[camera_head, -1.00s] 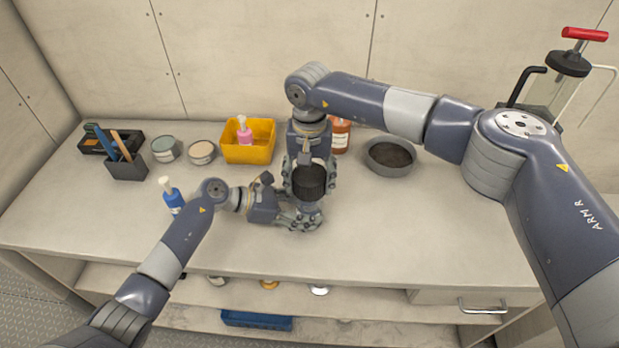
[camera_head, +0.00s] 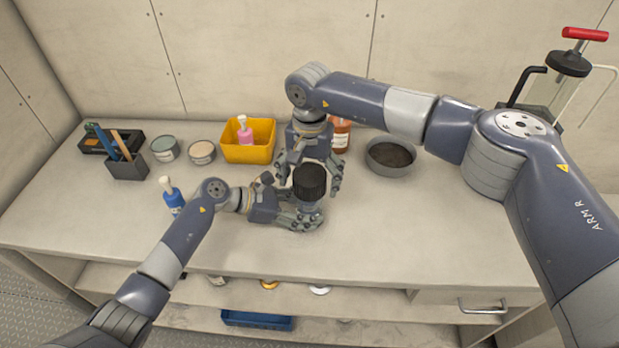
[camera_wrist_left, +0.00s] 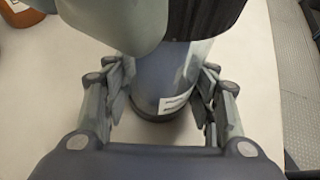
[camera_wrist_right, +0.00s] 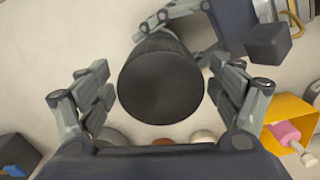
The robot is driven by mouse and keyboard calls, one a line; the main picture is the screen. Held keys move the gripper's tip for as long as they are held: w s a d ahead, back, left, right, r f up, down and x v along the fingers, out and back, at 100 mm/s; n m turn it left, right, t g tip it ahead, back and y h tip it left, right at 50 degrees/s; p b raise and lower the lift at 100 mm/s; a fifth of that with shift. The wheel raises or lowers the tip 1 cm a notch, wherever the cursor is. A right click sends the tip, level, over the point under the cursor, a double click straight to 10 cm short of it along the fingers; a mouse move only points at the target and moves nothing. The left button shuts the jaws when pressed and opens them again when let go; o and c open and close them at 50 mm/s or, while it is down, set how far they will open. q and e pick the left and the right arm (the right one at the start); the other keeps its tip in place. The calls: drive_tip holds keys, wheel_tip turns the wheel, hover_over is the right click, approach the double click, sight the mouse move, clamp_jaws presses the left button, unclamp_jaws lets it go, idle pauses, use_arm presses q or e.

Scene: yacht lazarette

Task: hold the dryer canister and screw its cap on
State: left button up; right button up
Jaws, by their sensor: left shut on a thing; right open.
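The dryer canister (camera_head: 309,207) stands upright on the bench, a grey-blue clear body with a label that shows in the left wrist view (camera_wrist_left: 165,82). Its black ribbed cap (camera_head: 309,182) sits on top; it also shows in the right wrist view (camera_wrist_right: 160,85). I cannot tell how tightly the cap is seated. My left gripper (camera_head: 306,217) is shut around the canister body from the left, below the cap. My right gripper (camera_head: 311,178) is open, its fingers apart on both sides of the cap, with gaps visible in the right wrist view (camera_wrist_right: 163,97).
A yellow bin (camera_head: 262,153) with a pink bottle (camera_head: 244,136), an orange bottle (camera_head: 341,136) and a grey bowl (camera_head: 391,170) stand behind. A blue bottle (camera_head: 172,196), two tins and a tool holder (camera_head: 127,166) are at left. The bench front right is clear.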

use_arm(q)
drive_tip(key=o, duration=1.6)
drive_tip(key=shift+w, duration=0.1)
use_arm(e)
wheel_tip(320, 180, up, 12)
use_arm(q)
drive_tip(key=shift+a, duration=0.15)
drive_tip(key=v, duration=1.1)
drive_tip(key=shift+a+r, duration=0.15)
drive_tip(key=shift+a, duration=0.15)
drive_tip(key=shift+s, duration=0.25)
use_arm(e)
drive_tip(key=shift+f, duration=0.1)
